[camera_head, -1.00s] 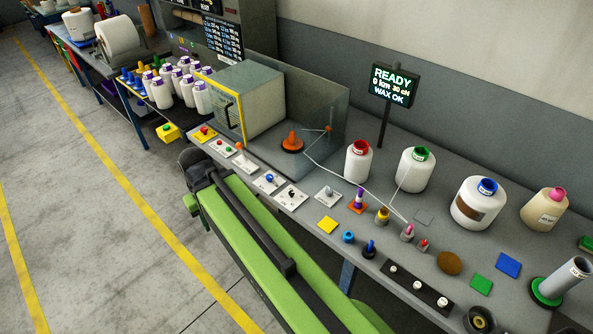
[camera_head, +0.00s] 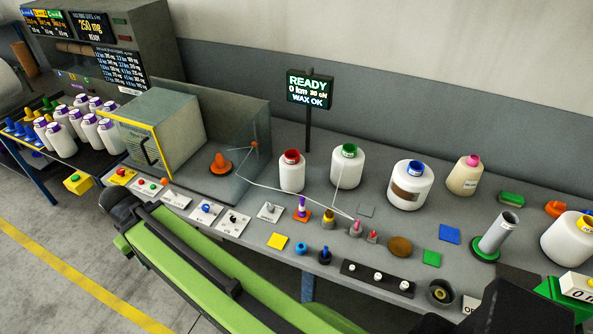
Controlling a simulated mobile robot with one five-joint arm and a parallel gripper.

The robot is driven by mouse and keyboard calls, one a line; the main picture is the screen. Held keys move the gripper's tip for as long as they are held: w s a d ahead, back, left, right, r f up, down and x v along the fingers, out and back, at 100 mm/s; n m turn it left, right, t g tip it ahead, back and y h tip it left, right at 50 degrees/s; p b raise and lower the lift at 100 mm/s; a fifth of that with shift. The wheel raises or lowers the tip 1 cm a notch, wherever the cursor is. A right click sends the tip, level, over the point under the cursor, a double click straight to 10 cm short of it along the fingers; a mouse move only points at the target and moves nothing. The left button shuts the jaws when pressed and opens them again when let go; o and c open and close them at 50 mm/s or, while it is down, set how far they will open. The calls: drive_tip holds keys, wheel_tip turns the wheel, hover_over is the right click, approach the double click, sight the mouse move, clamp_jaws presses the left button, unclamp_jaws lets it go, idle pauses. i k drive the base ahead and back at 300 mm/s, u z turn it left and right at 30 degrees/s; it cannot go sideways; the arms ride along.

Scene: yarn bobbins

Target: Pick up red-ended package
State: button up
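The red-ended package (camera_head: 292,174) is a white yarn package with a red ring at its top. It stands upright on the grey bench, right of the clear-walled enclosure and below the READY sign. A similar white package with a green end (camera_head: 347,167) stands to its right. A larger one with a blue end (camera_head: 410,187) and a beige one with a pink end (camera_head: 465,176) stand further right. My green arm (camera_head: 190,262) lies along the front of the bench, well apart from the red-ended package. I cannot make out gripper fingers in view.
The READY sign (camera_head: 310,88) stands on a thin post behind the packages. A thread runs in front of the red-ended package. Small cones, switches and colored pads line the front of the bench (camera_head: 330,215). An orange cone (camera_head: 221,163) sits in the enclosure.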

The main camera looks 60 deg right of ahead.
sight(292, 164)
drive_tip(key=z, duration=0.2)
drive_tip(key=i, duration=0.85)
drive_tip(key=u, duration=0.35)
